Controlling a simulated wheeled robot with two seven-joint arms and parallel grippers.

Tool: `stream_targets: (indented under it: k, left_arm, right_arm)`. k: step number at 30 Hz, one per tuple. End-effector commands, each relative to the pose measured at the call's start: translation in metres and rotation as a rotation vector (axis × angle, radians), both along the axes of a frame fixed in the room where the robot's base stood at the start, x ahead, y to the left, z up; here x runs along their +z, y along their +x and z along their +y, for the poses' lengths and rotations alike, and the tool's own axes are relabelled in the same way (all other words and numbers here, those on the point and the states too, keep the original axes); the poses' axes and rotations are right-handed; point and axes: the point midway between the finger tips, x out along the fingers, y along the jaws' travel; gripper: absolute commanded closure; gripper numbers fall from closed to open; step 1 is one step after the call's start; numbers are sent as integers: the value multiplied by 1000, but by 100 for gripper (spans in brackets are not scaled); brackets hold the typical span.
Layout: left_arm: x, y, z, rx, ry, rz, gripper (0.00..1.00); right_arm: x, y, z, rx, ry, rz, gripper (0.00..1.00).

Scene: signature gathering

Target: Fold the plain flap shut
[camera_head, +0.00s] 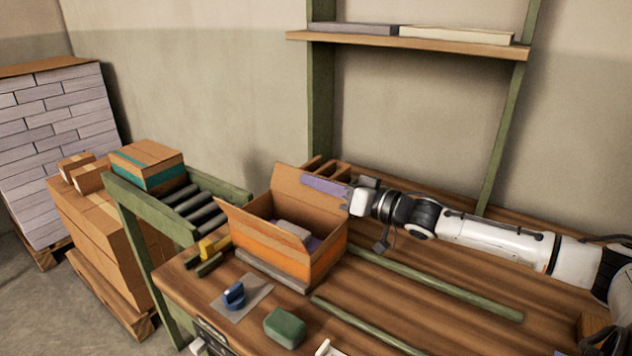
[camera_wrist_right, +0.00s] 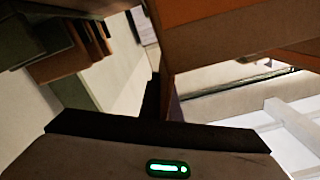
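The cardboard box (camera_head: 275,250) stands open on the table, with an orange band on its front. Its back flap (camera_head: 298,190) stands up and carries a purple strip (camera_head: 325,187). A plain brown flap (camera_head: 236,222) stands up and leans outward on the left side. Grey and purple contents (camera_head: 293,230) show inside. My right gripper (camera_head: 357,198) is at the back right corner of the box, close beside the purple-striped flap; I cannot tell whether they touch. In the right wrist view, brown board (camera_wrist_right: 240,40) is close by, but the fingertips are unclear. My left gripper is not identifiable.
A roller conveyor (camera_head: 190,205) with a taped carton (camera_head: 147,165) stands at the left. A blue-handled tool (camera_head: 234,295), a green block (camera_head: 285,327) and yellow pieces (camera_head: 212,246) lie near the box. Green rails (camera_head: 435,284) run along the table, which is otherwise mostly clear at right.

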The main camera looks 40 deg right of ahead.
Motion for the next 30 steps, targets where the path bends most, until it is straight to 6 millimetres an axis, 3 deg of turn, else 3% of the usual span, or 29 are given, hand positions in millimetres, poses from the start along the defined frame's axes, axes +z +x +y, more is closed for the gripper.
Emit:
stream_targets:
  k: [10,21,30]
  left_arm:
    - [15,-2,0,0,0,4,34]
    - [44,-3,0,0,1,6,34]
    - [52,-3,0,0,1,6,34]
  right_arm:
    - [5,-1,5,0,-88,-26,100]
    - [8,-5,17,0,-348,-102,100]
    - [6,-7,25,-1,-519,-152,100]
